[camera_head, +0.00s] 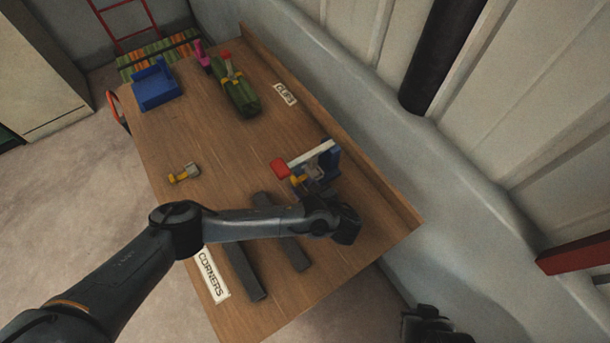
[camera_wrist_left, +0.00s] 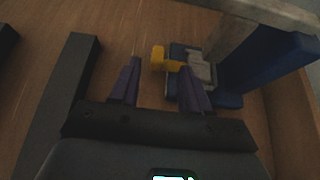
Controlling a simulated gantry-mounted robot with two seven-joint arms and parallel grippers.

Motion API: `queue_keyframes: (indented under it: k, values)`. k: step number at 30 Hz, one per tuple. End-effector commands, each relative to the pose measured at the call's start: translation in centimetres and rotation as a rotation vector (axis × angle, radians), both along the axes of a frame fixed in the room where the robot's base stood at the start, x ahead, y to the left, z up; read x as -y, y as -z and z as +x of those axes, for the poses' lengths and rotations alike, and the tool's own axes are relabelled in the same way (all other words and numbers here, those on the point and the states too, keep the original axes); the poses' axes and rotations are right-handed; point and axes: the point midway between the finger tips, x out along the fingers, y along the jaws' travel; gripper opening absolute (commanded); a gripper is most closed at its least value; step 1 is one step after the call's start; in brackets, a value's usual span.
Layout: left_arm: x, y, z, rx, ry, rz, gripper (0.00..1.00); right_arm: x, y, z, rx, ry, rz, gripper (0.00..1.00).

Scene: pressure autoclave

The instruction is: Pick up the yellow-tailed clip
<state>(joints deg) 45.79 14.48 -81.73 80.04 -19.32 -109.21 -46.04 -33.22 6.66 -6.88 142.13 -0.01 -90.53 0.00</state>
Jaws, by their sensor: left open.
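A clip with a yellow tail (camera_wrist_left: 158,57) and a grey body sits at a blue stand (camera_wrist_left: 275,65) in the left wrist view. In the head view its yellow tail (camera_head: 297,181) shows beside the blue stand (camera_head: 331,160), partly hidden by my left gripper (camera_head: 313,187). My left gripper (camera_wrist_left: 160,68) is open, its purple fingers apart. The right-hand finger overlaps the clip's body in the picture; I cannot tell whether they touch. A second small clip with a yellow tail (camera_head: 180,177) lies alone on the table, left of my gripper. A dark part at the lower right may be my right gripper (camera_head: 430,326).
Dark bars (camera_head: 244,272) lie under my left arm. A raised edge (camera_head: 335,130) runs along the table's wall side.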

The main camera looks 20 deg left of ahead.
Motion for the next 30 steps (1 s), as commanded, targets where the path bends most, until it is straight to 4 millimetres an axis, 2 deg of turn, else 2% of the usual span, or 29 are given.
queue_keyframes:
  k: [9, 20, 28, 30]
  values:
    - [-3.0, 1.6, 2.0, 0.000, -0.003, 0.002, 0.47, 0.0, 0.4, 0.0, 0.000, 0.001, 0.001, 0.00]
    - [-3.3, 1.8, 2.3, -0.002, -0.001, -0.001, 0.45, 0.1, 0.5, 0.0, -0.001, -0.002, -0.003, 0.00]
    - [-3.3, 1.9, 2.3, -0.002, -0.001, -0.001, 0.04, 0.2, 0.5, 0.0, -0.001, -0.005, -0.008, 0.00]
    - [-3.3, 1.9, 2.3, -0.002, -0.001, -0.001, 0.00, 0.2, 0.5, 0.0, -0.001, -0.005, -0.008, 0.00]
